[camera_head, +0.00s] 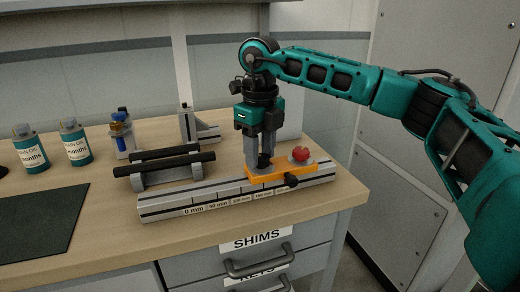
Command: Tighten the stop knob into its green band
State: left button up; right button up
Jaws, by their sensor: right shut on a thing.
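An orange stop block (278,172) sits on a grey rail (165,204) with a millimetre scale on its front. My right gripper (264,158) points straight down over the left part of the block. Its fingers are closed around a dark upright knob (265,163) on the block, partly hidden between them. A round red part (300,154) sits on top of the block to the right of the fingers. A second black knob (291,181) sticks out of the block's front. No green band can be made out at this size. My left gripper is not in view.
A black bar (165,163) lies on grey supports behind the rail. A grey angle bracket (198,130), a small blue-and-orange device (121,130) and two teal bottles (75,142) stand at the back. A dark mat (38,220) lies at left. Drawers (255,255) are below the bench.

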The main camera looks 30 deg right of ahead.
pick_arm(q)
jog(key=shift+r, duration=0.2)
pick_arm(e)
jog(key=shift+m, duration=0.3)
jog(key=m+p, duration=0.2)
jog(key=m, duration=0.1)
jog(key=shift+r, duration=0.1)
jog(key=shift+m+p, duration=0.45)
jog(key=shift+m, duration=0.65)
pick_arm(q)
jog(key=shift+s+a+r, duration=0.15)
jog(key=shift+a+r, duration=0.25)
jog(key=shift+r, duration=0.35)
pick_arm(e)
jog(key=shift+d, duration=0.1)
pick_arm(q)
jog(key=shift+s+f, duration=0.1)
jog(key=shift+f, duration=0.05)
pick_arm(e)
jog(key=shift+m, duration=0.3)
jog(key=o, duration=0.8)
jog(key=shift+o, duration=1.3)
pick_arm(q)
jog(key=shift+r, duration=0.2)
